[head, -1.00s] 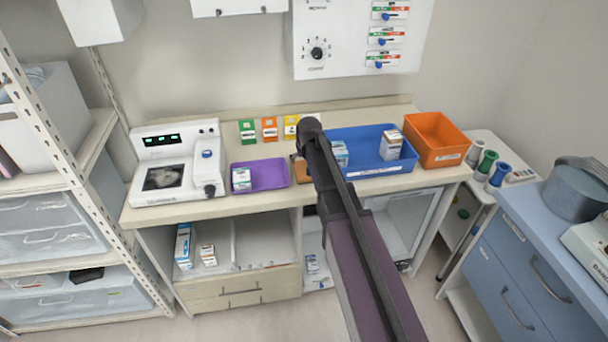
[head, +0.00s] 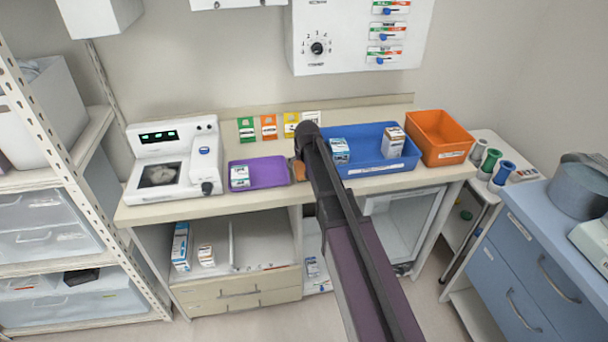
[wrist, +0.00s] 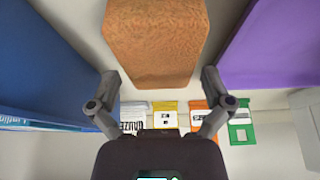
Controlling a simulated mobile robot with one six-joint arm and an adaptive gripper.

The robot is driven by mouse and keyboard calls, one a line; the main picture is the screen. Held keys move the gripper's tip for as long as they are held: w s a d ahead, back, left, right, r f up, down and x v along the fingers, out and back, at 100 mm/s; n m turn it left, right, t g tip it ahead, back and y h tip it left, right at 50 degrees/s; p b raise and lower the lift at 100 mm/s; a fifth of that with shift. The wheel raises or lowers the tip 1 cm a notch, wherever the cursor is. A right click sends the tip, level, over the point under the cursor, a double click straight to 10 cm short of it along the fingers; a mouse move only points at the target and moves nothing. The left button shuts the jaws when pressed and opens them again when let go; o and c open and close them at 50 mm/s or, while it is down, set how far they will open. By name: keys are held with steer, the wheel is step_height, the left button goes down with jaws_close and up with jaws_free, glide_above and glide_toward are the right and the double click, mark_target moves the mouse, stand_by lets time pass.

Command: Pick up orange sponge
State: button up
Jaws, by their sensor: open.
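The orange sponge (wrist: 157,40) is a brownish-orange block on the counter, between the blue bin and the purple tray. In the head view only a sliver of the sponge (head: 299,171) shows, left of my arm, which hides the rest. In the wrist view my gripper (wrist: 160,82) is open, its two fingers spread on either side of the sponge's near end. Nothing is held. I cannot tell how far the fingertips are above the counter.
The purple tray (head: 268,172) holds a small box (head: 240,177). The blue bin (head: 372,166) holds boxes, with an orange bin (head: 440,136) to its right. A white device (head: 172,160) stands on the left. Coloured cards (head: 268,127) are on the wall behind. Gaps beside the sponge are narrow.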

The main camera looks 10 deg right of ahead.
steer(key=shift+w+f, duration=0.15)
steer(key=shift+f, duration=0.25)
stand_by(0.3)
steer(key=c, duration=0.5)
